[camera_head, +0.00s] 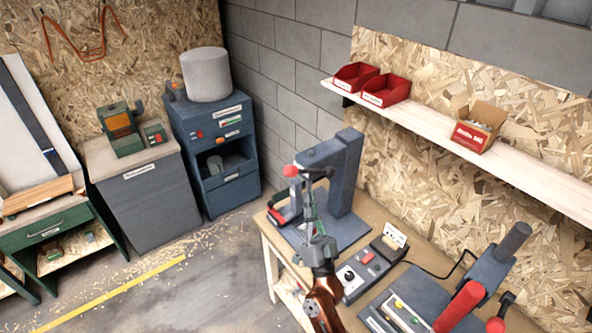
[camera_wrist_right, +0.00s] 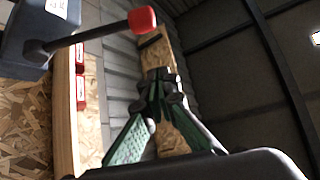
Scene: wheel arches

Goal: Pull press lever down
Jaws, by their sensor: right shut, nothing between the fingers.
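The blue press (camera_head: 346,172) stands on its base plate at the left end of the workbench. Its dark lever sticks out to the left and ends in a red knob (camera_head: 290,171). In the right wrist view the press head (camera_wrist_right: 38,28), the lever bar (camera_wrist_right: 88,35) and the red knob (camera_wrist_right: 142,20) show at the upper left. My right gripper (camera_head: 309,183) is close to the lever in the head view; whether it touches cannot be told. Its green fingers (camera_wrist_right: 159,76) meet at the tips with nothing between them, apart from the knob in the picture. My left gripper is not in view.
A control box (camera_head: 367,270) and a second machine with a red handle (camera_head: 460,306) stand on the workbench to the right. A shelf (camera_head: 440,124) with red bins runs above.

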